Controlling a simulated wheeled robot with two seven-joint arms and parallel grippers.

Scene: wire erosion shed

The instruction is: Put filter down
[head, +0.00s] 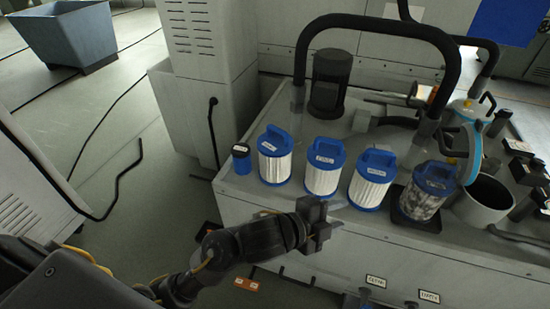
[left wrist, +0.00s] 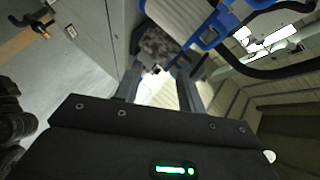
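Three clean white pleated filters with blue caps and handles stand upright in a row on the grey bench: the left one (head: 275,165), the middle one (head: 323,178) and the right one (head: 368,190). A dirty, grey-mottled filter (head: 421,202) with a blue cap stands on a black tray (head: 403,219) to their right. My left gripper (head: 322,222) is in front of the bench's front edge, below the row and apart from the filters. In the left wrist view its two fingers (left wrist: 158,82) are spread with nothing gripped between them. My right gripper is out of view.
A small blue canister (head: 241,160) stands at the bench's left end. An open grey cylindrical housing (head: 483,200) is right of the dirty filter, with a blue-rimmed lid (head: 466,152) beside it. A thick black hose (head: 378,25) arches behind. A black motor-like cylinder (head: 329,78) stands at the back.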

